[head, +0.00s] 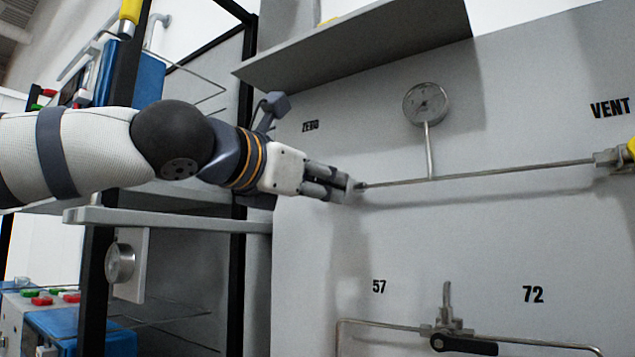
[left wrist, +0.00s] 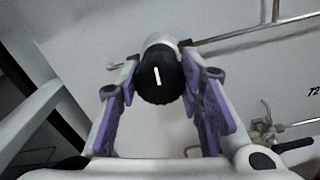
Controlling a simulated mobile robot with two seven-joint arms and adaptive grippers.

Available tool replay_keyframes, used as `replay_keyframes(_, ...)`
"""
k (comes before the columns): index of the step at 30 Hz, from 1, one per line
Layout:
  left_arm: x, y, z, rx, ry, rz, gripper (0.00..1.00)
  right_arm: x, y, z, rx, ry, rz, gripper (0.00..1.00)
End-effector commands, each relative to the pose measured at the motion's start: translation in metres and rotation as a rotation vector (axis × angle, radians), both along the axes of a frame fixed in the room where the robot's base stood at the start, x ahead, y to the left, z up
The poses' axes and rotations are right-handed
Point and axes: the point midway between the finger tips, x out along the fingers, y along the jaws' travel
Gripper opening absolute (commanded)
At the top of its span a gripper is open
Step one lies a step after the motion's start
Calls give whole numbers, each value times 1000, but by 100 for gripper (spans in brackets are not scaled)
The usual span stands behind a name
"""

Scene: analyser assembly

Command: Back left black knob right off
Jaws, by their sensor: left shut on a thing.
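The black knob (left wrist: 150,88) shows in the left wrist view, round, with a white line on its face that stands nearly upright in that picture. It sits on a metal valve body on the grey panel. My left gripper (head: 350,188) reaches the panel's left part, just below the ZERO label; in the left wrist view its purple-padded fingers (left wrist: 160,84) are shut on the knob from both sides. In the head view the gripper hides the knob. My right gripper is in no view.
A thin pipe (head: 510,172) runs right from the valve, with a round gauge (head: 427,103) standing above it. A lower valve with a black lever (head: 464,345) is at the bottom. A grey shelf (head: 360,40) juts out above. A metal bar (head: 170,218) runs below my left arm.

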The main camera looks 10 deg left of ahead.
Motion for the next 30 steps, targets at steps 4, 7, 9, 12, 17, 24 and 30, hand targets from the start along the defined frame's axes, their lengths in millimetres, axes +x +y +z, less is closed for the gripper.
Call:
replay_keyframes(4, 0, 0, 1, -51, 20, 0, 6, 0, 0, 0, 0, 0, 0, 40)
replay_keyframes(7, 0, 0, 1, -74, 29, 1, 6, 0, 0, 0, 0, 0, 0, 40)
replay_keyframes(9, 0, 0, 1, -85, 33, 1, 6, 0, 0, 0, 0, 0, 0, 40)
replay_keyframes(12, 0, 0, 1, -95, 38, 1, 6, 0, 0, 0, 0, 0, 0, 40)
replay_keyframes(17, 0, 0, 1, -99, 39, 1, 6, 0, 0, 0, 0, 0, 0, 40)
replay_keyframes(24, 0, 0, 0, -99, 39, 1, 6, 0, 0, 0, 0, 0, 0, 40)
replay_keyframes(30, 0, 0, 0, -98, 39, 0, 54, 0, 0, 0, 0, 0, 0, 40)
